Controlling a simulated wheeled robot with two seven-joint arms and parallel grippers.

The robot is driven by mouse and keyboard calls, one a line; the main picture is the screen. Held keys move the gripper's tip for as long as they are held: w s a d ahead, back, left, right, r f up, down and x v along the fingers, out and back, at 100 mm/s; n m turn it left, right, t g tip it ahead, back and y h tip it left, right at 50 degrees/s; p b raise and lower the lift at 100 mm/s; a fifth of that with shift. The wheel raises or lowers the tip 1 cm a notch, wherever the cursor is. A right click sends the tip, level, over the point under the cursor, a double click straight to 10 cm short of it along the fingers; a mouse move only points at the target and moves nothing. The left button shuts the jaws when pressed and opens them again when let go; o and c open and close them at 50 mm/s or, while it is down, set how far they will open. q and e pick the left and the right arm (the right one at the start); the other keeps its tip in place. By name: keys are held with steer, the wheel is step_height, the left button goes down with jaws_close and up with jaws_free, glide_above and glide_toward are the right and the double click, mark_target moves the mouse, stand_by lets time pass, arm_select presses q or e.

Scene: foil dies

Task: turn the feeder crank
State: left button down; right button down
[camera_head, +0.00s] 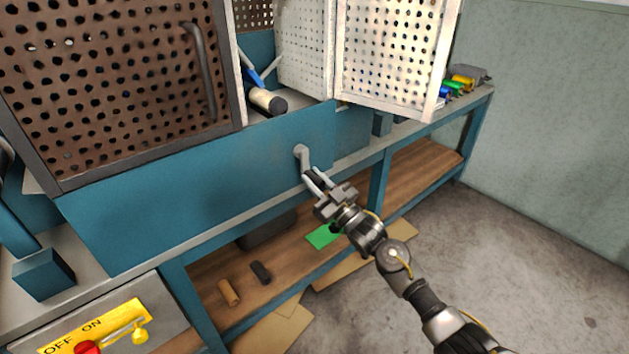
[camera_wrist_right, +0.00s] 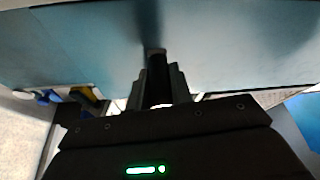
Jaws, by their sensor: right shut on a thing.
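The feeder crank (camera_head: 302,157) sticks out of the blue front panel of the machine, its light grey arm hanging downward. My right gripper (camera_head: 316,182) is at the crank's lower end, shut on its dark handle. In the right wrist view the dark handle (camera_wrist_right: 157,68) stands between the fingers of my right gripper (camera_wrist_right: 158,85), with the blue panel behind it. The gripper hides part of the handle. My left gripper is not in view.
A perforated brown door (camera_head: 120,85) and white perforated panels (camera_head: 390,60) stand above the blue panel. A yellow OFF/ON switch plate (camera_head: 95,330) is at lower left. The wooden lower shelf (camera_head: 205,285) holds small loose items. Open floor (camera_head: 530,240) lies at right.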

steer(key=shift+n, duration=0.3)
